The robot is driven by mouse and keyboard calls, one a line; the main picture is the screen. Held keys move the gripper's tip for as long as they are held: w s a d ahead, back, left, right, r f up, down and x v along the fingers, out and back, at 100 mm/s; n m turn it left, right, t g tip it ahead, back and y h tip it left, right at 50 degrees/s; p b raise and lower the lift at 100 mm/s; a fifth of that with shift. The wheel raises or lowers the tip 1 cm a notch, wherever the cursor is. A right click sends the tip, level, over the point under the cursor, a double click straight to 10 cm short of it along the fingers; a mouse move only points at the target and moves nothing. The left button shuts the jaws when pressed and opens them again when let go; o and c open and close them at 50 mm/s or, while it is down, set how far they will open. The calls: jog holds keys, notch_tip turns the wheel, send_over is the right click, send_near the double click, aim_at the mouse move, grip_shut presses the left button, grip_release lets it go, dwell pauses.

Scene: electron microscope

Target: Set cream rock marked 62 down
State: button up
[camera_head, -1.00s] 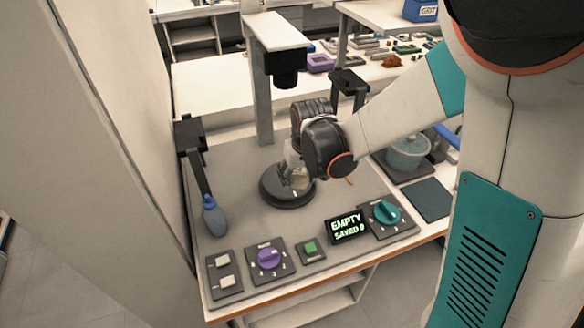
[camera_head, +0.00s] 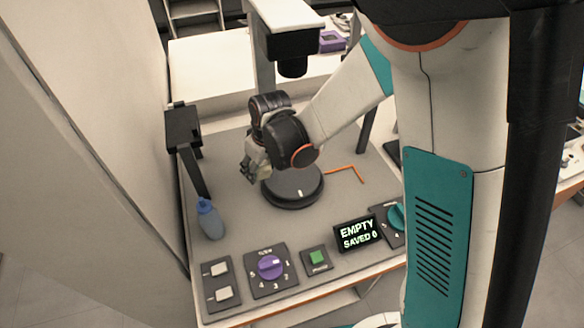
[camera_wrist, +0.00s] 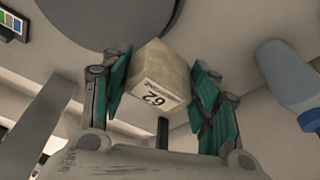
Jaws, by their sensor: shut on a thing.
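The cream rock (camera_wrist: 163,72) is a pale block with a white label marked 62. In the wrist view it sits between the green-padded fingers of my gripper (camera_wrist: 161,84), which is shut on it. In the head view my gripper (camera_head: 252,171) hangs just left of the round black stage (camera_head: 292,190); the rock is hard to make out there. I cannot tell whether the rock touches the bench. The stage also shows as a dark disc at the top of the wrist view (camera_wrist: 115,18).
A blue bottle (camera_head: 210,220) stands left of my gripper. Purple dial (camera_head: 270,267), green button (camera_head: 317,257) and white switches (camera_head: 223,293) line the front. The display (camera_head: 357,235) reads EMPTY, SAVED 0. An orange angled line (camera_head: 349,170) lies right of the stage. Bare grey bench (camera_head: 232,235) lies in front.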

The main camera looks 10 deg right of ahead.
jog(key=d, duration=0.2)
jog(key=w+d+b, duration=0.1)
jog(key=d, duration=0.5)
jog(key=shift+w+d, duration=0.2)
jog(key=shift+w, duration=0.15)
jog(key=shift+w+d+f+b, duration=0.1)
jog(key=shift+d+f+b, duration=0.1)
jog(key=shift+d+b, duration=0.3)
jog(key=shift+f+b, duration=0.7)
jog(key=shift+f, duration=0.85)
jog(key=shift+f, duration=0.15)
jog(key=o, duration=1.1)
